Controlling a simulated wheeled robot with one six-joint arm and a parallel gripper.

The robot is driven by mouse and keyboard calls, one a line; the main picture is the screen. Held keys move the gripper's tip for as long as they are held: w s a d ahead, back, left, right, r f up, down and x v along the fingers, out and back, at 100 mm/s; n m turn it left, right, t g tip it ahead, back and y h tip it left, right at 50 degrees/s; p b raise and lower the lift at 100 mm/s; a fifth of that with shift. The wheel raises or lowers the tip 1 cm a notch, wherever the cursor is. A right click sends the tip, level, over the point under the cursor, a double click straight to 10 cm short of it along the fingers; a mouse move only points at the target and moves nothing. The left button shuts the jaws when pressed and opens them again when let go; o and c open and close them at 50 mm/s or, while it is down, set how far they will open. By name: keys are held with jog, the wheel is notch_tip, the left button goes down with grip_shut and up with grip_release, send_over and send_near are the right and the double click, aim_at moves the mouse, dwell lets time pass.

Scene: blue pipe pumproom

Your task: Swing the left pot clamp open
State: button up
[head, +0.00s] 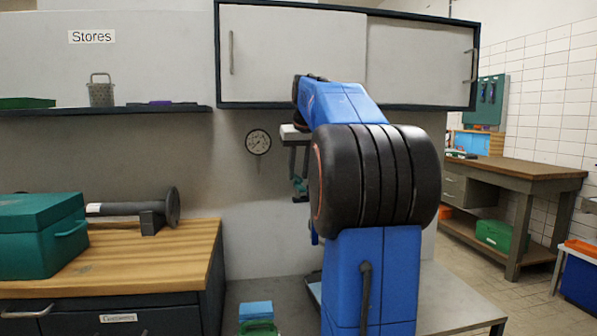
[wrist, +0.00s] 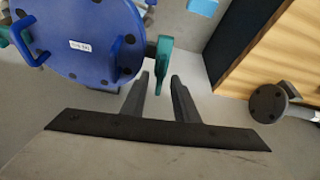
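In the wrist view a round blue pot lid (wrist: 85,50) with a white label and blue handles fills the upper left. A teal clamp (wrist: 158,58) stands at its right edge. More teal clamp parts (wrist: 8,32) show at the far left edge. My gripper (wrist: 160,80) is open and empty, with a fingertip on either side of the near clamp's lower end. Whether either finger touches it, I cannot tell. In the head view my gripper (head: 298,160) points down, with a teal piece (head: 299,188) at its fingertips. My arm hides most of the pot there.
A wooden-topped bench (head: 150,262) at left carries a teal box (head: 40,235) and a flanged pipe (head: 140,209). A wall gauge (head: 258,142) is behind my gripper. Wall cabinets (head: 290,45) hang above. A light-blue block (head: 255,310) sits low in front.

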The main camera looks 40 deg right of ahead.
grip_shut()
jog(key=shift+m+h, duration=0.3)
jog(key=shift+m, duration=0.4)
grip_release()
jog(key=shift+a+r, duration=0.1)
